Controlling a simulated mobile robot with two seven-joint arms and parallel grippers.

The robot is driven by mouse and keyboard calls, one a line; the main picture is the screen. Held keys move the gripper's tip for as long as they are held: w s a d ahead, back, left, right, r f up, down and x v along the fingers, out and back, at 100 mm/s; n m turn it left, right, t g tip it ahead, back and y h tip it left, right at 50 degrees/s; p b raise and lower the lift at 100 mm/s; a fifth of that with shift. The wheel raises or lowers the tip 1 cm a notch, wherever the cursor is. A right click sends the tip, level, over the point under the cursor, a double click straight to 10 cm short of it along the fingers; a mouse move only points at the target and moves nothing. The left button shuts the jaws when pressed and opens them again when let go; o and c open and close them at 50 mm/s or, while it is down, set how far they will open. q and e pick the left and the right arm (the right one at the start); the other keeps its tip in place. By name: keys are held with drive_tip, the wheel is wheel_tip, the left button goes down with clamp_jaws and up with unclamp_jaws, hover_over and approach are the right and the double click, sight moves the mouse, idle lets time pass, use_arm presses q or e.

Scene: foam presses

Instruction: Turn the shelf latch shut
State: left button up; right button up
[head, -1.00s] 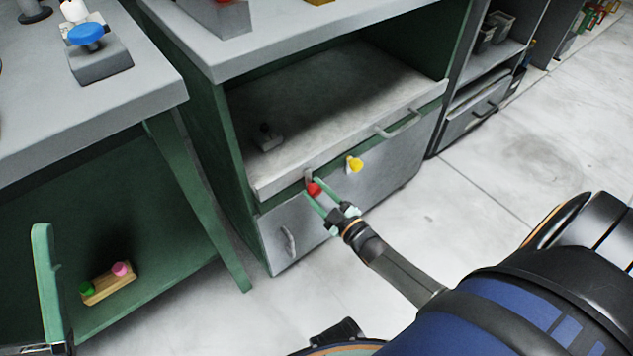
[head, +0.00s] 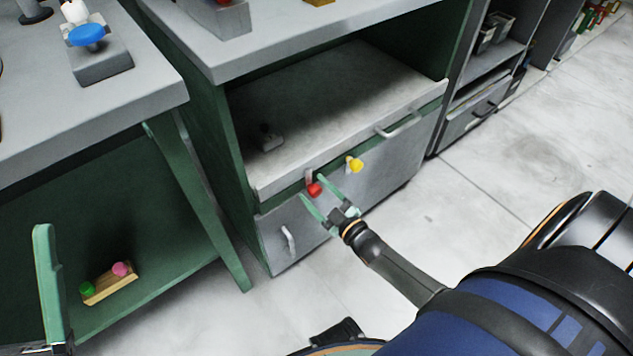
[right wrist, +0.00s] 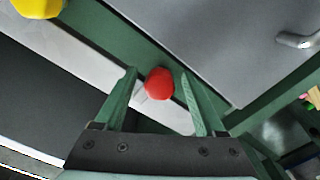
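The latch with a red knob (head: 314,189) and a short grey lever sits on the green strip below the front edge of the grey shelf (head: 345,118). The lever points up from the knob, over the shelf's front edge. My right gripper (head: 312,187) is open, with one finger on each side of the red knob. In the right wrist view the red knob (right wrist: 160,84) is between the fingertips, with a gap on both sides. Of my left gripper (head: 48,290) one green finger shows at the lower left, away from the latch.
A yellow knob (head: 354,165) is close to the right of the latch. A grey drawer front (head: 350,205) with handles is below. A wooden block (head: 108,284) with green and pink knobs lies on the lower left shelf. A small grey object (head: 268,138) lies on the shelf.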

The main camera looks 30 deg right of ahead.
drive_tip(key=shift+s, duration=0.5)
use_arm(q)
wheel_tip(320, 180, up, 3)
drive_tip(key=p, duration=0.3)
drive_tip(key=shift+a+r+m, duration=0.15)
drive_tip(key=shift+m, duration=0.15)
use_arm(e)
drive_tip(key=s+d, duration=0.1)
drive_tip(key=s, duration=1)
drive_tip(key=shift+s, duration=0.25)
use_arm(q)
drive_tip(key=shift+s, duration=0.1)
